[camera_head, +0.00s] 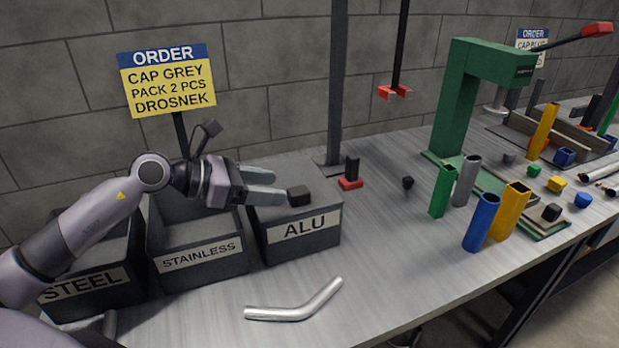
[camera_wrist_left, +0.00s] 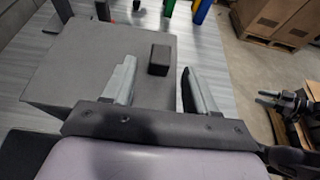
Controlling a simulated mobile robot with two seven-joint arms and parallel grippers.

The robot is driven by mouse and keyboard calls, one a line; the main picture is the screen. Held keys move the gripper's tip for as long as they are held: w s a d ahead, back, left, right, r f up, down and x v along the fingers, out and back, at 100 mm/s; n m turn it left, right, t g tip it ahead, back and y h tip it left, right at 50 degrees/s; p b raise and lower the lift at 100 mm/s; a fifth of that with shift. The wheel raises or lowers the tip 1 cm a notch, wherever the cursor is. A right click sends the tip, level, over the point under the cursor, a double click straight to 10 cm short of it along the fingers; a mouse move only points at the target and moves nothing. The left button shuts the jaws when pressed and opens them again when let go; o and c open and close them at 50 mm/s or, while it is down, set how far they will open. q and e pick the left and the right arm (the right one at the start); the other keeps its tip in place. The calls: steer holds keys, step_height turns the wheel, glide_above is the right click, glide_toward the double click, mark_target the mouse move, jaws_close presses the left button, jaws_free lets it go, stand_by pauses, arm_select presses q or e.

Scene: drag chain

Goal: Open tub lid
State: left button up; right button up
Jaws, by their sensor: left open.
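The ALU tub (camera_head: 305,227) stands on the bench with a grey lid (camera_head: 318,193) closed on top. A dark block-shaped knob (camera_head: 299,195) stands on the lid. My left gripper (camera_head: 279,187) is over the lid with its fingers pointing at the knob. In the left wrist view the grey lid (camera_wrist_left: 85,65) fills the middle, and the knob (camera_wrist_left: 159,59) lies just beyond and between the tips of the open left gripper (camera_wrist_left: 158,72). The fingers do not visibly touch it.
The STAINLESS tub (camera_head: 200,255) and STEEL tub (camera_head: 88,284) stand open to the left. A bent metal tube (camera_head: 292,309) lies in front. A post (camera_head: 337,90) and red-black item (camera_head: 351,175) stand behind right. Coloured tubes (camera_head: 482,222) and a green press (camera_head: 455,100) are farther right.

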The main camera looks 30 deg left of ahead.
mark_target(297, 190)
arm_select(q)
steer(key=shift+p+x, duration=0.7)
steer(key=shift+x, duration=2.75)
steer(key=shift+r, duration=0.1)
jaws_close()
